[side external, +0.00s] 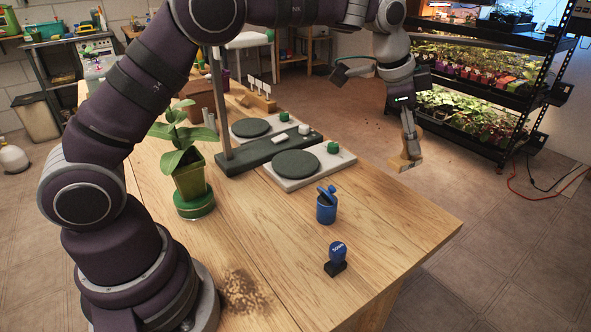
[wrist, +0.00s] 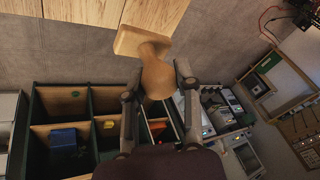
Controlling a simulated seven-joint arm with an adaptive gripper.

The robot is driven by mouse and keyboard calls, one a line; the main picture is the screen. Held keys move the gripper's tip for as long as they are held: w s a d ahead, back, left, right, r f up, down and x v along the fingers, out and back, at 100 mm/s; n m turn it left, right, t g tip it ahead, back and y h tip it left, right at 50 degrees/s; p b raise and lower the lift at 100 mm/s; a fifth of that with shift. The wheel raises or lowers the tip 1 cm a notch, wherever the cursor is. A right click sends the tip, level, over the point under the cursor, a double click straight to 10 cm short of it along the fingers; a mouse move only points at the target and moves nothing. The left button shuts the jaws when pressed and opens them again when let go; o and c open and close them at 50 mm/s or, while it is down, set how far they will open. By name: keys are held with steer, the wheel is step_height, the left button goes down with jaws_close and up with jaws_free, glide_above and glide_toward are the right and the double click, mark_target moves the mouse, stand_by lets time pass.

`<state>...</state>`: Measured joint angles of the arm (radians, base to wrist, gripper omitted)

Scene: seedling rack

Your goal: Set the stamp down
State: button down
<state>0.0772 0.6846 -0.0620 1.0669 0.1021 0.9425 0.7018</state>
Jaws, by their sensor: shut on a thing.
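My gripper (side external: 411,146) is shut on a light wooden stamp (side external: 402,162) and holds it up near the table's far right edge. In the wrist view the two fingers (wrist: 158,70) grip its rounded handle, and its flat base (wrist: 136,41) points away from me. The base overlaps the wooden table (wrist: 85,12) edge in that view, with floor around it. I cannot tell the height or whether it is over the table. The stamp's printing face is hidden. Another stamp, with a blue knob marked with white letters (side external: 337,251), stands upright on a dark base near the front right.
A blue lidded pot (side external: 326,209) stands behind the blue-knobbed stamp. Two pale plates with dark discs (side external: 297,164) lie mid-table beside a grey post (side external: 222,115). A potted plant (side external: 188,178) stands left. A plant rack (side external: 500,85) stands beyond the table.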

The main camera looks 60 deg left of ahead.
steer(key=s+a+n+g+y, duration=0.3)
steer(key=s+a+n+y, duration=0.4)
steer(key=s+a+n, duration=1.1)
steer(key=shift+n, duration=0.4)
steer(key=f, duration=0.5)
steer(key=a+f, duration=0.1)
steer(key=f, duration=0.8)
steer(key=shift+w+a+f, duration=0.2)
steer(key=shift+f, duration=0.2)
steer(key=shift+f, duration=0.1)
steer(key=c, duration=0.8)
jaws_free()
